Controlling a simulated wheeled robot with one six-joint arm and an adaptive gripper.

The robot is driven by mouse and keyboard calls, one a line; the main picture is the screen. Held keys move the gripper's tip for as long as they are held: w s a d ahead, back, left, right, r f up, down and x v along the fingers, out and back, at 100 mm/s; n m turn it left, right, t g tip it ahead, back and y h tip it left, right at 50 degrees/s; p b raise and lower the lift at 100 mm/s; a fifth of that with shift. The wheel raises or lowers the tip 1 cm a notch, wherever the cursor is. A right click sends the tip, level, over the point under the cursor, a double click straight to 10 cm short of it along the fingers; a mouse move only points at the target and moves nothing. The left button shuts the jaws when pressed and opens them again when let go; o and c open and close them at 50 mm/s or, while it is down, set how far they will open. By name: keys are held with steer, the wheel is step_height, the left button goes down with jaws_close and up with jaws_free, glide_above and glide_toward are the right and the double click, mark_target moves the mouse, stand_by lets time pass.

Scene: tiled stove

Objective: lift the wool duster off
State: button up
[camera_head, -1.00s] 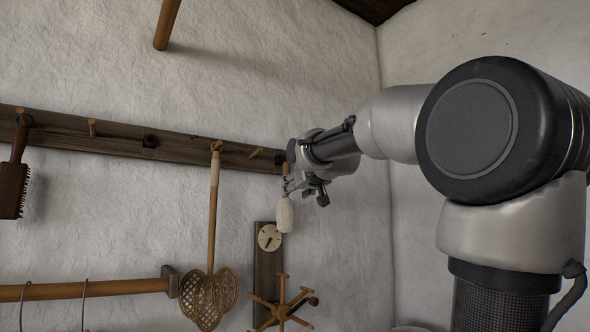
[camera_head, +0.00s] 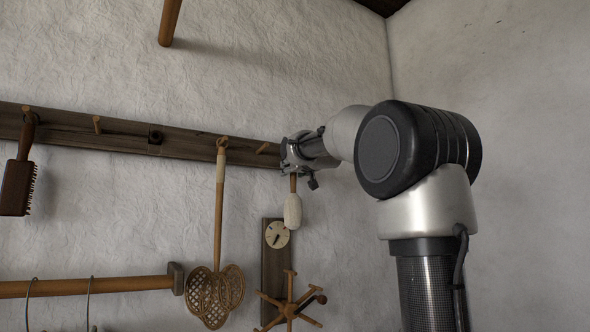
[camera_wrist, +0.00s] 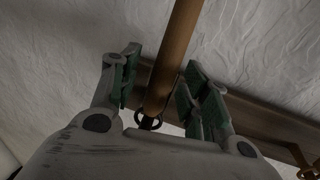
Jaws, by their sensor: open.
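The wool duster hangs head-down from the wall rail; its pale woolly head (camera_head: 293,211) and a short piece of wooden handle show below my gripper (camera_head: 291,165). In the wrist view the brown handle (camera_wrist: 178,45) runs between the green-padded fingers of my gripper (camera_wrist: 164,85). The fingers are open, one on each side of the handle, with a gap at least on the left. A dark loop (camera_wrist: 149,121) shows at the handle's end near the rail. The duster's peg is hidden behind my gripper in the head view.
A brush (camera_head: 18,180) and a carpet beater (camera_head: 215,290) hang further left. A dial board (camera_head: 275,255) and a wooden spoked rack (camera_head: 290,308) are below.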

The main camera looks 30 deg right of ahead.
jaws_close()
steer(key=shift+r, duration=0.55)
steer(key=shift+s, duration=0.1)
steer(key=s, duration=0.6)
steer(key=shift+s, duration=0.4)
stand_by(0.4)
steer(key=shift+d, duration=0.1)
steer(key=s+f, duration=0.2)
steer(key=s, duration=0.4)
steer(key=shift+d, duration=0.1)
stand_by(0.3)
